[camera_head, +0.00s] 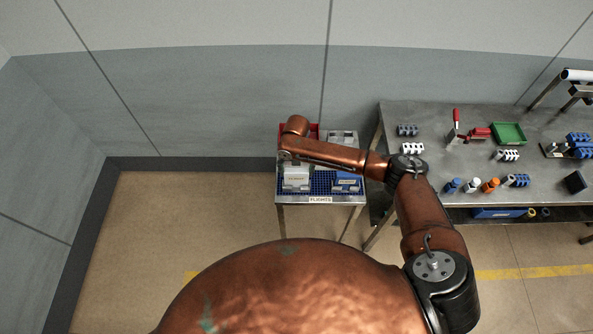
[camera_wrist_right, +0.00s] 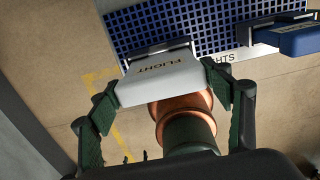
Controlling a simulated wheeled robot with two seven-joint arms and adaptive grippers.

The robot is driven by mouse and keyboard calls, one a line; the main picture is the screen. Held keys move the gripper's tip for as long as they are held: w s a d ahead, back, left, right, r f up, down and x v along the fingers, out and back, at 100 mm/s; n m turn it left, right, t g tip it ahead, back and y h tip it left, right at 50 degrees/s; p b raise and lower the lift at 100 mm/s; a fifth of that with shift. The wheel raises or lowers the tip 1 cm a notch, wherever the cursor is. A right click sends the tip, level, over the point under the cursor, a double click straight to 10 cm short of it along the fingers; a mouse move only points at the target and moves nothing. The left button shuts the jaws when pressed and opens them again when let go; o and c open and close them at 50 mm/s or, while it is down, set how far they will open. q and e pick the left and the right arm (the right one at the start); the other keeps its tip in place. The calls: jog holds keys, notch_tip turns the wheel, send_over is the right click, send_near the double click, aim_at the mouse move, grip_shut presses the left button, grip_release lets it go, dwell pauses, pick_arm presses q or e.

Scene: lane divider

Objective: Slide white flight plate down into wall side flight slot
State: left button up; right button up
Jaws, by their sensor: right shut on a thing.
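The white flight plate (camera_wrist_right: 158,80), marked FLIGHT, is between the two dark fingers of my right gripper (camera_wrist_right: 161,88) in the right wrist view. The gripper is shut on it. A grey metal holder (camera_wrist_right: 130,63) lies at the plate's far edge, over the blue perforated mat (camera_wrist_right: 185,22). I cannot tell how deep the plate sits in it. In the head view the white plate (camera_head: 297,177) shows upright at the left of the small FLIGHTS stand (camera_head: 320,199); my right arm hides most of the gripper. My left gripper is in neither view.
A blue plate (camera_head: 345,183) stands to the right on the same stand and also shows in the wrist view (camera_wrist_right: 300,40). A red bin (camera_head: 312,130) is behind my arm. The grey workbench (camera_head: 440,125) holds several parts to the right. Open floor lies left.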

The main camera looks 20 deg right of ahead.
jog(key=shift+f+b, duration=0.6)
jog(key=shift+f, duration=0.55)
jog(key=o, duration=1.4)
notch_tip(320, 180, up, 12)
jog(key=shift+r, duration=0.1)
